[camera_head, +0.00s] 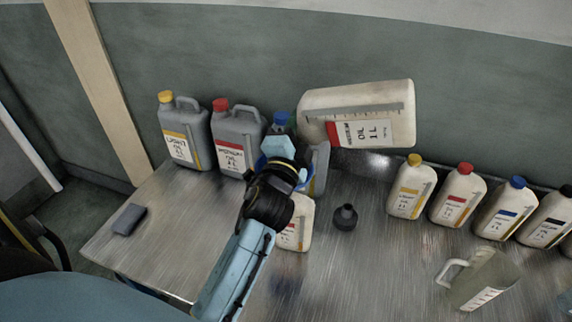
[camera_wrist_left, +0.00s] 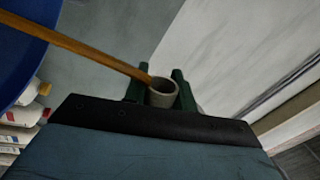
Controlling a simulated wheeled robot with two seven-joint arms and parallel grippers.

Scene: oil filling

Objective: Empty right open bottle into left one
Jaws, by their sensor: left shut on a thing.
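A white oil bottle (camera_head: 355,92) with a red-striped label is held tilted on its side above the table, its base to the right. My left gripper (camera_head: 277,165) is at its left end. In the left wrist view, the green fingers (camera_wrist_left: 158,88) are shut around a round, open grey neck (camera_wrist_left: 162,93). A thin brown strip, apparently oil, runs between that mouth and the upper left. Another white bottle (camera_head: 294,235) stands on the table below, partly hidden by my gripper, its mouth hidden. My right gripper is not in view.
Grey canisters (camera_head: 186,135) stand along the back left of the metal table (camera_head: 165,245). Several capped white bottles (camera_head: 410,188) line the back right.

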